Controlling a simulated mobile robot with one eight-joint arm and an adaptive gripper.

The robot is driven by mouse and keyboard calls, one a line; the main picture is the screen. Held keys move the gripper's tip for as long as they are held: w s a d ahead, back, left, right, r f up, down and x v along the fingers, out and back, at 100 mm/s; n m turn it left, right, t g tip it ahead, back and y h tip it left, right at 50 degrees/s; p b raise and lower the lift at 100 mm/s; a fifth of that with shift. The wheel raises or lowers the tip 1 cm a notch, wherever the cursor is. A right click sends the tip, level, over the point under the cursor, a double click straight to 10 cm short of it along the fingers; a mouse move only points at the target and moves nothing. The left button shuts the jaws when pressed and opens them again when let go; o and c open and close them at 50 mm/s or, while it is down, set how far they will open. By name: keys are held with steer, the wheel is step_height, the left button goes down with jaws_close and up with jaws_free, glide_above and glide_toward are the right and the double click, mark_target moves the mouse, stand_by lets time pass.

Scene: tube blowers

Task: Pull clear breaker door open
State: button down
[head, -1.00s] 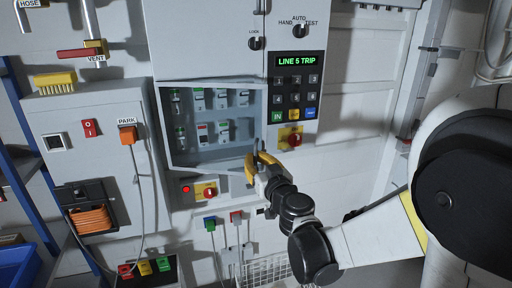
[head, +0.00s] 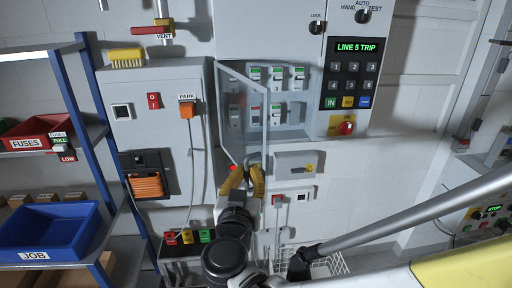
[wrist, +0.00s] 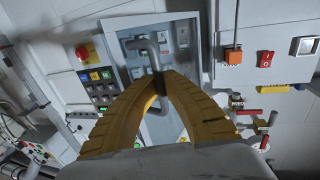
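The clear breaker door (head: 240,112) is a see-through panel in a pale frame on the grey cabinet. It stands ajar, its right edge swung out toward me and its left edge at the cabinet. Several breakers (head: 276,78) show behind and beside it. In the wrist view, my fingertips (wrist: 159,82) close around the grey bent door handle (wrist: 151,52). The grip on the far side of the handle is hidden.
A keypad panel (head: 350,85) reading LINE 5 TRIP is right of the breakers, with a red knob (head: 346,128) below. A box with an orange PARK plug (head: 187,110) and hanging cable is close on the left. A wire basket (head: 325,264) is below.

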steer(key=shift+s+a+m+h, duration=0.15)
steer(key=shift+a+m+h, duration=0.15)
steer(key=shift+a, duration=0.25)
steer(key=shift+s+a+m+h, duration=0.2)
steer(key=shift+a+h, duration=0.25)
steer(key=shift+a, duration=0.15)
steer(key=shift+s+a+m+h, duration=0.2)
steer(key=shift+a+h, duration=0.15)
steer(key=shift+a, duration=0.2)
steer(key=c, duration=1.5)
jaws_free()
steer(key=shift+s, duration=0.15)
steer(key=v, duration=1.1)
steer(key=shift+s+a+r, duration=0.15)
steer(key=shift+s+r, duration=0.15)
steer(key=shift+s, duration=0.05)
